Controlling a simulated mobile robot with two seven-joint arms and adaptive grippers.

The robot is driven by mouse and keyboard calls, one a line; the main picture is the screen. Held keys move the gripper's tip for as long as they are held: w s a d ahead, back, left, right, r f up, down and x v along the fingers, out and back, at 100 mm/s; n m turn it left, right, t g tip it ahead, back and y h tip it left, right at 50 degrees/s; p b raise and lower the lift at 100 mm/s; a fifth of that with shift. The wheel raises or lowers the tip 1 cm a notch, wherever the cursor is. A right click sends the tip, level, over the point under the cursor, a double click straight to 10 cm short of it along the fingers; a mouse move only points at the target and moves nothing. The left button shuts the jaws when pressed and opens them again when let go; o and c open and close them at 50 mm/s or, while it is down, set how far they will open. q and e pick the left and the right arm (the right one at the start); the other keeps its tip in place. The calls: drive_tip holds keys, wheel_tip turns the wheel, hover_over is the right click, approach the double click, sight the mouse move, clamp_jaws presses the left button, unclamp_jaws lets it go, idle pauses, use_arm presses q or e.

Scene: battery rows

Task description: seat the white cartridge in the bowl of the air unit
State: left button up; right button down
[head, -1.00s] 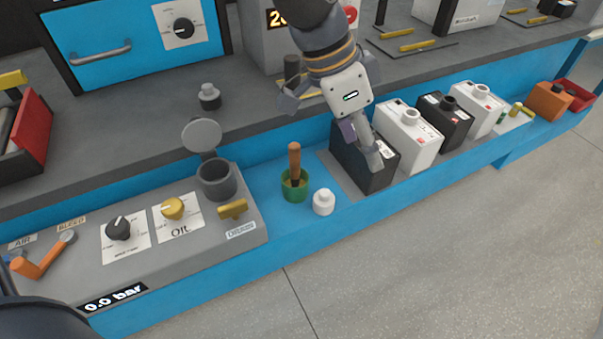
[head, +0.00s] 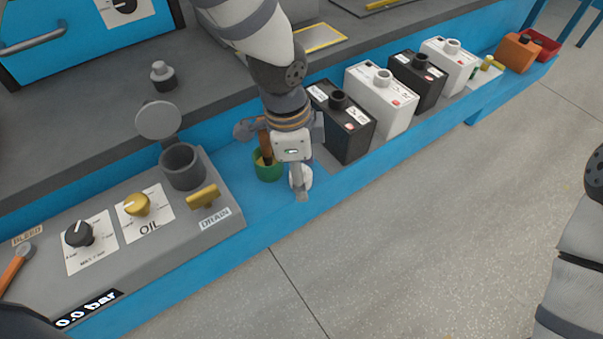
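The white cartridge (head: 307,175) stands on the blue ledge, just right of a green cup (head: 268,172). My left gripper (head: 298,190) points down over it. One finger passes in front of the cartridge and hides its middle; the far finger is hidden, so I cannot tell the opening or any contact. The grey air unit (head: 215,222) lies to the left. Its dark round bowl (head: 183,168) is open at the top, with the round lid (head: 158,120) tilted up behind it. The bowl's inside looks empty. My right gripper is out of view; part of that arm shows at the right edge.
A brown-handled tool (head: 264,140) stands in the green cup, close behind the gripper. A row of black and white batteries (head: 340,122) begins just to the right. A yellow drain handle (head: 203,197) and knobs stick up from the unit. A grey-capped fitting (head: 162,77) stands behind.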

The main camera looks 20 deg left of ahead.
use_arm(q)
drive_tip(key=shift+r, duration=0.1)
drive_tip(key=c, duration=1.3)
drive_tip(key=shift+o, duration=0.2)
